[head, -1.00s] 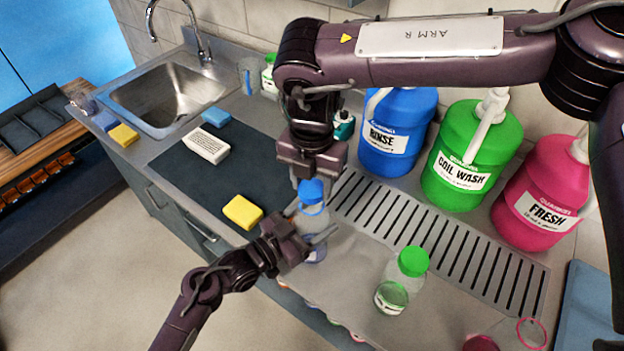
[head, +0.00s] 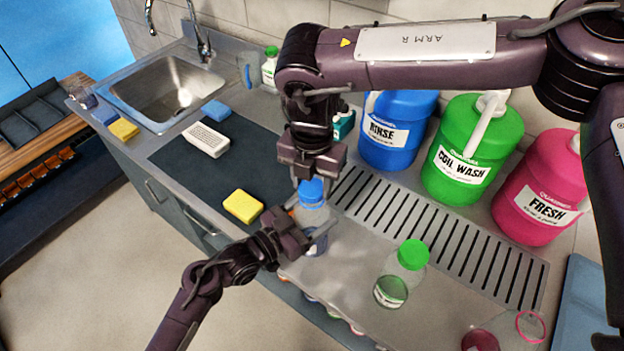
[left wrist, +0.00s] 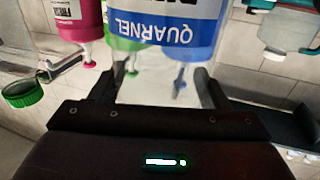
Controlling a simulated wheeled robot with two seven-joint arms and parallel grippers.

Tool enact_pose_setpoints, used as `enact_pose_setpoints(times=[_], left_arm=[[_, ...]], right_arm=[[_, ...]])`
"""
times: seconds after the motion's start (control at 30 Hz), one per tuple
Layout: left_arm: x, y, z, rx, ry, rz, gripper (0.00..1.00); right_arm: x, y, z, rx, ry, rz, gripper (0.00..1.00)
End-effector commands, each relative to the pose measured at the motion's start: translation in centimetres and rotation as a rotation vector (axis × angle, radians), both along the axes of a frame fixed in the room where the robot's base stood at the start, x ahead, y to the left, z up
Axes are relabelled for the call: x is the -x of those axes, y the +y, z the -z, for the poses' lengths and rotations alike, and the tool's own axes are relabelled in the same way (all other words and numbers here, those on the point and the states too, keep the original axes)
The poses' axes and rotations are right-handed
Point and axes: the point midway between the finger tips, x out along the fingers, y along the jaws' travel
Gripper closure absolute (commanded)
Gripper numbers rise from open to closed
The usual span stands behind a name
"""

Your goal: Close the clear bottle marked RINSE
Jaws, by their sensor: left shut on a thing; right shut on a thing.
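A clear bottle (head: 315,216) with a blue cap (head: 311,191) stands upright at the counter's front edge. My left gripper (head: 313,230) is shut around its body from the front left. The clear body also shows between the fingers in the left wrist view (left wrist: 150,90). My right gripper (head: 312,176) points down from above and is shut on the blue cap, which sits at the bottle's mouth. How tightly the cap is seated cannot be told. The fingers hide part of the bottle, and I cannot read a RINSE mark on it.
A green-capped bottle (head: 399,274) stands to the right. A pink open bottle (head: 495,335) is at the lower right. Blue RINSE (head: 393,160), green COIL WASH (head: 455,190) and pink FRESH (head: 530,230) jugs stand behind the drain grate. A yellow sponge (head: 243,206) lies left on the dark mat.

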Motion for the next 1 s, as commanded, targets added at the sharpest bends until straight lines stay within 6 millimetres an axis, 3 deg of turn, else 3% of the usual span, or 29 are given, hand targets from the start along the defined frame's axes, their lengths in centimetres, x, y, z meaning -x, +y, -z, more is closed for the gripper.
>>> enact_pose_setpoints(times=[0.57, 0.6, 0.67, 0.77, 1.0], left_arm=[[0.0, 0.0, 0.0, -0.001, 0.001, 0.000, 0.72], [0.0, 0.0, 0.0, -0.001, 0.001, 0.000, 0.94], [0.0, 0.0, 0.0, -0.001, 0.001, 0.000, 0.94], [0.0, 0.0, 0.0, -0.001, 0.001, 0.000, 0.94], [0.0, 0.0, 0.1, -0.001, 0.001, 0.000, 0.94]], right_arm=[[0.0, 0.0, 1.1, 0.000, 0.001, 0.001, 0.76], [0.0, 0.0, 1.1, -0.001, 0.000, 0.001, 0.76], [0.0, 0.0, 1.1, -0.001, 0.001, 0.017, 0.76], [0.0, 0.1, 1.2, -0.003, 0.002, 0.122, 0.76], [0.1, 0.0, 1.2, -0.003, 0.006, 0.700, 0.76]])
